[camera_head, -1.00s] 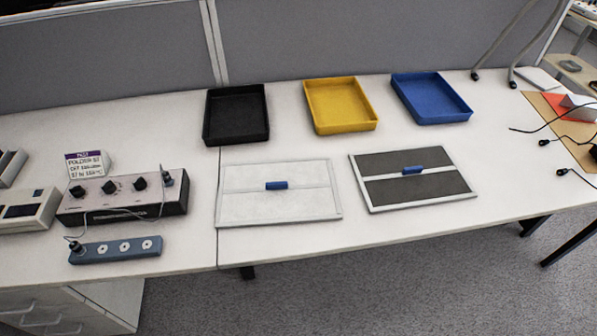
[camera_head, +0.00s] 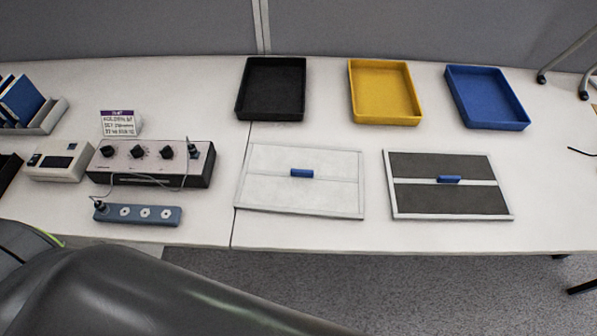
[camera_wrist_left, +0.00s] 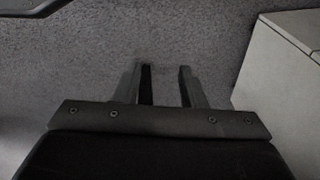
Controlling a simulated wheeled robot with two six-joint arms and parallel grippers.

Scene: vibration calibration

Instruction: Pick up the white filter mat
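The white filter mat (camera_head: 274,192) lies flat on the table in the head view, a pale framed panel with a blue handle (camera_head: 302,173) on its middle bar. A dark filter mat (camera_head: 450,202) with a similar blue handle lies to its right. My left gripper (camera_wrist_left: 165,72) shows in the left wrist view, its two fingers apart with nothing between them, above the grey carpet. It is away from the mat, and its fingers do not show in the head view. My right gripper is not in view.
Black (camera_head: 270,88), yellow (camera_head: 385,92) and blue (camera_head: 487,97) trays stand behind the mats. A control box (camera_head: 150,165) with knobs and a socket strip (camera_head: 138,214) are at left. A cabinet (camera_wrist_left: 275,85) is beside my left gripper.

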